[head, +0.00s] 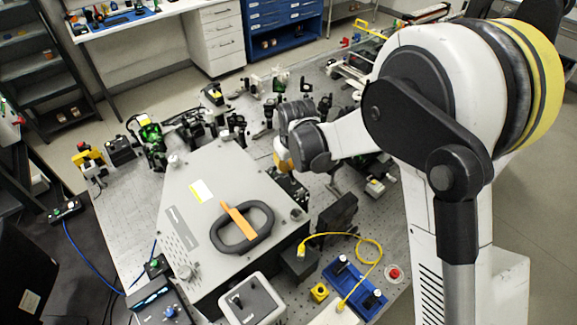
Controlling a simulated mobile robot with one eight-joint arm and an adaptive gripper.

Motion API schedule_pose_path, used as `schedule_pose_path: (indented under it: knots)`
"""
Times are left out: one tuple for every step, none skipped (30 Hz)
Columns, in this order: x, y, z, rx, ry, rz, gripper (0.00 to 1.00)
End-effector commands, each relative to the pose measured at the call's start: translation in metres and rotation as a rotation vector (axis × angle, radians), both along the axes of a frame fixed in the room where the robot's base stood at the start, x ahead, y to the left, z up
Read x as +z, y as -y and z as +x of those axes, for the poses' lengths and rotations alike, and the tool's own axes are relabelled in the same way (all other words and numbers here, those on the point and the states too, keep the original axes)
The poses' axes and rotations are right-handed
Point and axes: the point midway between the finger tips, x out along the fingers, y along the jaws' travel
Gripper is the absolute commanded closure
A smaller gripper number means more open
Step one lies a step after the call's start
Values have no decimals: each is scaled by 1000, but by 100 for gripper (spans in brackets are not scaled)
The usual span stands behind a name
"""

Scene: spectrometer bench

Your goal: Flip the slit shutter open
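A large grey spectrometer box (188,215) stands on the optical bench in the middle of the head view. I cannot make out a slit shutter for certain, nor whether it is open or shut. A small dark part with greenish spots (290,188) shows at the box's upper right edge, just below my arm's end; I cannot tell what it is. My arm reaches in from the right, and its wrist hangs over that edge. My gripper's fingers cannot be made out there, so neither their opening nor any contact shows.
A black ring with an orange bar (239,220) lies on the box top. Several dark optical mounts (236,128) crowd the bench behind it. A yellow cable (370,250), a blue tray (355,287) and a grey switch box (252,301) are in front. Bare bench shows at right.

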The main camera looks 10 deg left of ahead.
Motion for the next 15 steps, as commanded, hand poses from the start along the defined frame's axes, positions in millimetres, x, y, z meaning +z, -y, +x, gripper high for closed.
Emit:
schedule_pose_path:
  knots:
    - [-1, 1, -1, 0, 5, 5, 100]
    - [-1, 1, -1, -1, 6, 8, 100]
    - [0, 1, -1, 0, 10, 12, 100]
    - [0, 1, -1, -1, 13, 15, 100]
    - [0, 1, -1, 0, 16, 17, 100]
    - [0, 1, -1, -1, 20, 22, 100]
    - [0, 1, -1, 0, 22, 25, 100]
    - [0, 2, -1, -1, 26, 28, 100]
    - [1, 2, -1, -1, 30, 32, 100]
    - [1, 2, -1, 0, 33, 36, 100]
    - [1, 2, -1, -1, 37, 40, 100]
    - [1, 2, -1, -1, 42, 46, 100]
    - [1, 3, -2, -1, 45, 50, 100]
    - [1, 3, -2, -1, 49, 55, 100]
    - [2, 3, -2, -1, 55, 62, 100]
